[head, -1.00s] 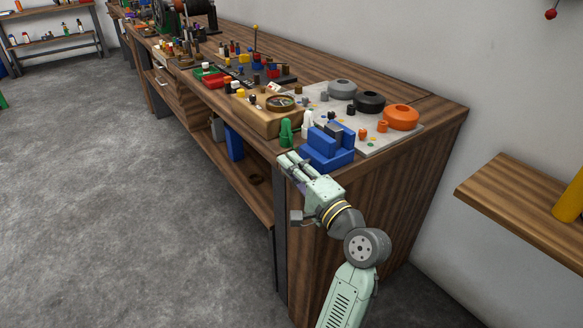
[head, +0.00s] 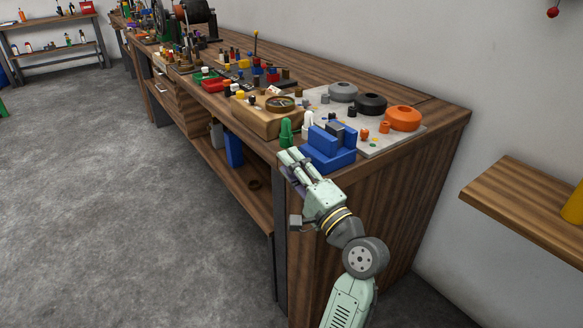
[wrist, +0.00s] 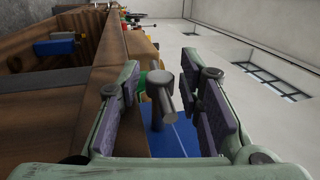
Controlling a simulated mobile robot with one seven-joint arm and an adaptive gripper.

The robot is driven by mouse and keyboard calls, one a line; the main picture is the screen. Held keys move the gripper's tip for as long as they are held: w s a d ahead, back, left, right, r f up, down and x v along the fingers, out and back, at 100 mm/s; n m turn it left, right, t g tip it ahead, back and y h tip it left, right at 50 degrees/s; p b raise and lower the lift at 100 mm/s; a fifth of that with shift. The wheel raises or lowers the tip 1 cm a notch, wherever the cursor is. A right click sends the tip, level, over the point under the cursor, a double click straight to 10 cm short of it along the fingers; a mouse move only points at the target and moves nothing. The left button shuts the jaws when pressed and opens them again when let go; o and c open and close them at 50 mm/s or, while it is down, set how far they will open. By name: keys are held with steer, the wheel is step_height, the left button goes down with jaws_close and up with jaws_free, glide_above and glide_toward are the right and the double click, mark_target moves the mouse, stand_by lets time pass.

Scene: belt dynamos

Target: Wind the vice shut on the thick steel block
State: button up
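The blue vice (head: 327,156) sits on the near end of the workbench, and its blue body also shows in the wrist view (wrist: 178,140). A dark grey block (head: 336,130) shows between its upright jaws; whether it touches both is unclear. The vice's grey screw end with a cross bar (wrist: 160,78) points toward the wrist camera. My gripper (head: 290,158) is at the vice's front side. In the wrist view my gripper (wrist: 164,92) is open, with one purple-padded finger on each side of the grey handle and gaps showing.
A green peg-like piece (head: 286,132) and a white one (head: 309,121) stand close behind the vice. A grey board (head: 376,140) holds grey, black and orange (head: 403,117) rings. A wooden block with a dial (head: 262,120) lies farther along. Free floor lies left of the bench.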

steer(key=shift+o, duration=0.4)
steer(key=v, duration=1.2)
